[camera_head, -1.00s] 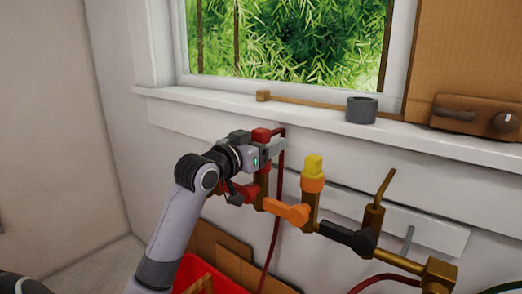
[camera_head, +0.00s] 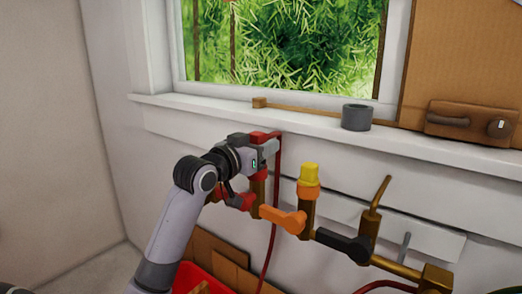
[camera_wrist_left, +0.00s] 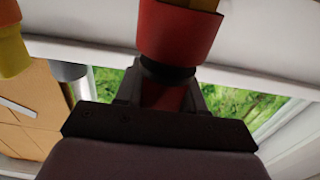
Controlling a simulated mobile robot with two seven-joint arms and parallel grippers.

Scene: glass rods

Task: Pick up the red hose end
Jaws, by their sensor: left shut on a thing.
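The red hose end (camera_head: 259,137) is at the top of the leftmost brass pipe outlet, with its dark red hose (camera_head: 277,180) hanging down on the right. My left gripper (camera_head: 268,150) is shut on it, and its fingers partly cover it. In the left wrist view the hose end (camera_wrist_left: 162,96) sits between the two fingers, below a dark ring and a wider red collar (camera_wrist_left: 178,30) on the brass outlet. Whether the hose end still touches the outlet is hard to tell. My right gripper is not in view.
A grey tape roll (camera_head: 356,117) stands on the window sill. Cardboard and a red bin (camera_head: 195,277) are below.

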